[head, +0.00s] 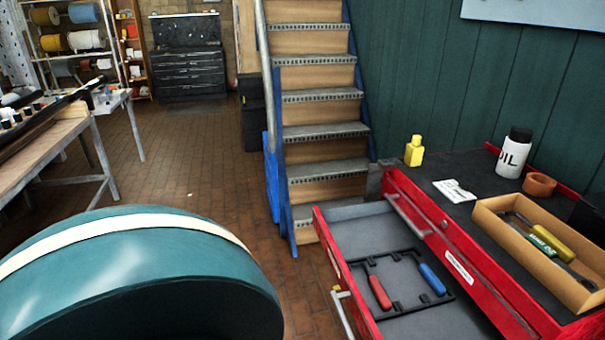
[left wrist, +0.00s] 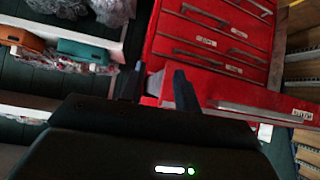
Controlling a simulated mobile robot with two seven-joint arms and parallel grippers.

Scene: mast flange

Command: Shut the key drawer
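The open drawer (head: 362,236) juts out to the left from the red tool chest (head: 480,285) in the head view. It has a grey floor and a black rack with a red-handled tool (head: 379,292) and a blue-handled tool (head: 432,279). A metal handle (head: 343,312) is on its outer front; its label is too small to read. In the left wrist view, my left gripper (left wrist: 158,76) has its two dark fingers apart, with nothing between them. The pulled-out drawer (left wrist: 228,88) lies beyond and right of the fingers; contact is not visible. My right gripper is in neither view.
On the chest top stand a yellow bottle (head: 414,151), a white oil bottle (head: 514,153), a brown roll (head: 539,185) and a cardboard tray of tools (head: 490,217). Stairs (head: 322,130) with a blue side rise behind the drawer. Brick floor (head: 190,160) is open at centre left.

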